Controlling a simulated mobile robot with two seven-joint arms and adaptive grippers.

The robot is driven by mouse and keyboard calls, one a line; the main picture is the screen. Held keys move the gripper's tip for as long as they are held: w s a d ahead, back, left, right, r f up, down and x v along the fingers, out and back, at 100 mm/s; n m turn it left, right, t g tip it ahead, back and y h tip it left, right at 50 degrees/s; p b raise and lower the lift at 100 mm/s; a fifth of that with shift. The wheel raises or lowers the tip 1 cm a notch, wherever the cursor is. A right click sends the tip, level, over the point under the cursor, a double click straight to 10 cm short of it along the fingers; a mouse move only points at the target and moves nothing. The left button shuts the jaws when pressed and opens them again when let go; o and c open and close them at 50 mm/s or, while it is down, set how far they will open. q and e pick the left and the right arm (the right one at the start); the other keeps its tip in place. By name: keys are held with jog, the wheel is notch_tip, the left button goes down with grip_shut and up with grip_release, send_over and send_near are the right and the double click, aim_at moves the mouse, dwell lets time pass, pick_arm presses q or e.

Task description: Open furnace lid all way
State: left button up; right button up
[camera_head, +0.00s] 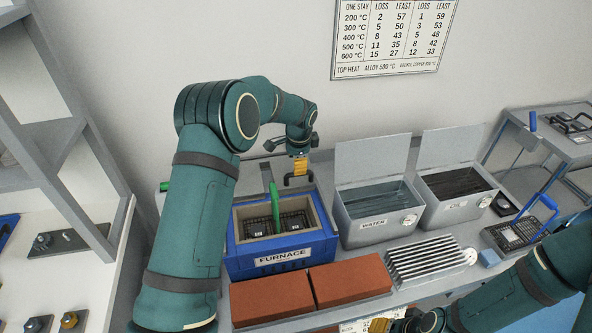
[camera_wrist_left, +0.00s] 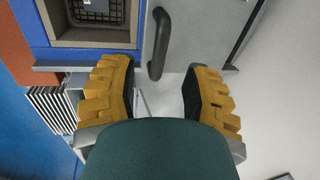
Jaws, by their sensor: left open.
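The blue furnace (camera_head: 283,259) stands on the bench with its top opening uncovered. A dark wire basket (camera_head: 262,227) with a green handle (camera_head: 275,205) sits inside. In the left wrist view a grey panel, apparently the lid (camera_wrist_left: 207,25), lies beside the furnace opening (camera_wrist_left: 97,38) and carries a black handle (camera_wrist_left: 160,42). My left gripper (camera_head: 298,168) is open at the handle near the furnace's back right corner. The handle appears between its fingertips in the wrist view, with a gap on both sides. My right gripper (camera_head: 392,323) is partly cut off at the bottom edge.
Two open metal tanks, one labelled WATER (camera_head: 375,212) and another (camera_head: 455,195), stand right of the furnace. Red bricks (camera_head: 310,291) and a ribbed metal rack (camera_head: 428,260) lie in front. A grey shelf frame (camera_head: 75,150) stands at the left.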

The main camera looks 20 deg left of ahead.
pick_arm(q)
notch_tip(320, 180, up, 6)
jog(key=s, duration=0.1)
jog(key=shift+d, duration=0.3)
dwell(0.3)
